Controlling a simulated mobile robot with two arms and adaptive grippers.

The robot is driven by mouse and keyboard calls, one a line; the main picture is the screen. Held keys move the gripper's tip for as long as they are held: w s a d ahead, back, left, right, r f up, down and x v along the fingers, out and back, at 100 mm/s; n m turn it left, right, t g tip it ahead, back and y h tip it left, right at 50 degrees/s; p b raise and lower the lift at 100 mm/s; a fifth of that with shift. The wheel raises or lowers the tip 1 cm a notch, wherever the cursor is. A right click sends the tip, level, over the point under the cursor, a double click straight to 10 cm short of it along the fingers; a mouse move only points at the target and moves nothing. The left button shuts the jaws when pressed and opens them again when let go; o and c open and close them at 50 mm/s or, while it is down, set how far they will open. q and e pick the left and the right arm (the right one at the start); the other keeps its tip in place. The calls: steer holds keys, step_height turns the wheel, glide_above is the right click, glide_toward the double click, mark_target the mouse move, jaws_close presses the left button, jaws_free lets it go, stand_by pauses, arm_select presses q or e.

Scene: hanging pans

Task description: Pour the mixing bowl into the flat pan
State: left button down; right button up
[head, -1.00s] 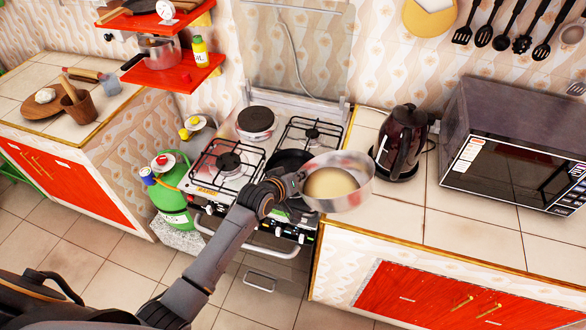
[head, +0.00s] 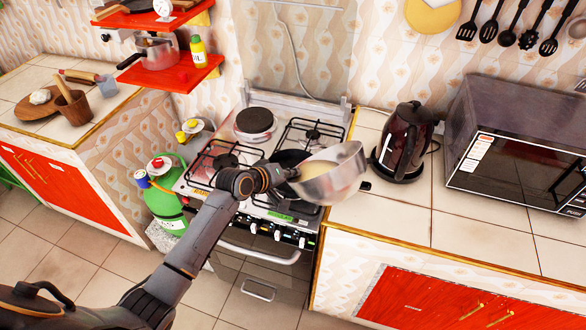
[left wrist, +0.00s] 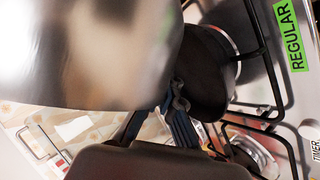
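The steel mixing bowl (head: 338,180) holds a pale yellow content and is tilted toward the left, above the right front of the stove. My left gripper (head: 288,174) is shut on its rim at the left side. In the left wrist view the bowl's shiny wall (left wrist: 90,50) fills the upper left, with the fingers (left wrist: 178,105) at its edge. The dark flat pan (head: 287,157) sits on the stove behind and below the bowl, partly hidden by the bowl and gripper. It also shows in the left wrist view (left wrist: 203,75). My right gripper is not in view.
The stove (head: 270,135) has black grates and a round hotplate. A dark kettle (head: 398,150) stands close to the bowl's right, with a microwave (head: 520,150) beyond. A green gas bottle (head: 168,195) stands left of the stove. The counter before the kettle is clear.

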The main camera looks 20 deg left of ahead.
arm_select(q)
steer(key=shift+w+a+f+b, duration=0.1)
steer(key=shift+w+b, duration=0.05)
steer(key=shift+b, duration=0.25)
stand_by(0.7)
steer(key=shift+a+n+g+h+b, duration=0.1)
steer(key=shift+n+g+h+b, duration=0.3)
steer(key=shift+n+h+b, duration=0.3)
stand_by(2.5)
steer(key=shift+w+a+f+n+g+h+b, duration=0.1)
steer(key=shift+f+n+g+h+b, duration=0.35)
steer(key=shift+b, duration=1.05)
stand_by(1.4)
steer(key=shift+f+h+b, duration=0.1)
steer(key=shift+h+b, duration=0.15)
steer(key=shift+b, duration=0.05)
stand_by(0.5)
